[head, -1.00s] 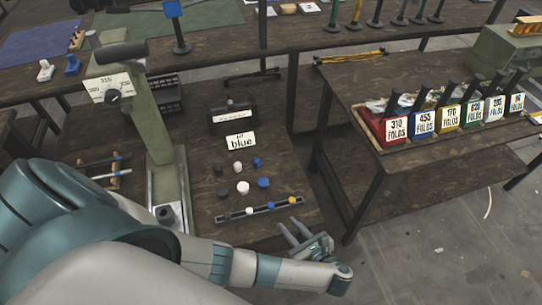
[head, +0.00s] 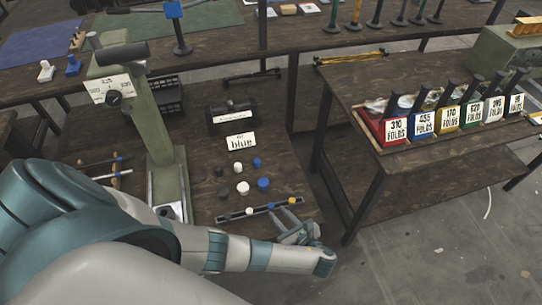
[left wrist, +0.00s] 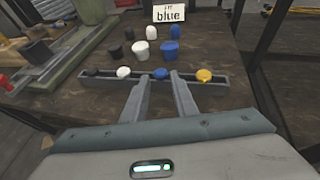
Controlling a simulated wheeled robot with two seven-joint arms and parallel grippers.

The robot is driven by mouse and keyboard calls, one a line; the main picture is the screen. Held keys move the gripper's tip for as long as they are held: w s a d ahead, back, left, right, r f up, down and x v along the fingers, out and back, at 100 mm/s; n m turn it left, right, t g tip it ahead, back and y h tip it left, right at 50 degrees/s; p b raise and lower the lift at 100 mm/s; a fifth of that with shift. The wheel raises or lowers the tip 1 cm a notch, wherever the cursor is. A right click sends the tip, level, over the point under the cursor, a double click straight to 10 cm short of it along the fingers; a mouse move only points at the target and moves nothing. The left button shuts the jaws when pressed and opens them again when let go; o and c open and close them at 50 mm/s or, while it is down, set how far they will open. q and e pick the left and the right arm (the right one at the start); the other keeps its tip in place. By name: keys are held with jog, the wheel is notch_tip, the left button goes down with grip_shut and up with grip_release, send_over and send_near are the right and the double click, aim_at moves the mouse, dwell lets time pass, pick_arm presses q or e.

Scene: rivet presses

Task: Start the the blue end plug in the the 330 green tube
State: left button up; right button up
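A blue end plug (head: 271,206) sits in a dark slotted rail (head: 231,216) on the lower bench, between a white plug (head: 249,210) and a yellow plug (head: 292,201). In the left wrist view the blue plug (left wrist: 160,73) shows between the open fingertips of my left gripper (left wrist: 160,84); contact cannot be told. In the head view my left gripper (head: 294,231) is at the rail's right front. Two loose blue plugs (head: 256,163) (head: 263,184) stand behind the rail. I cannot pick out the 330 green tube. My right gripper is not in view.
Loose white (head: 242,187) and black plugs (head: 223,192) stand behind the rail, before a "blue" card (head: 241,141). A green press (head: 153,115) rises to the left. Labelled bins (head: 396,131) stand on the right table.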

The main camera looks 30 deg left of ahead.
aim_at(272, 206)
pick_arm(q)
jog(key=shift+x, duration=1.9)
jog(key=shift+d, duration=0.1)
jog(key=shift+c, duration=0.6)
grip_shut()
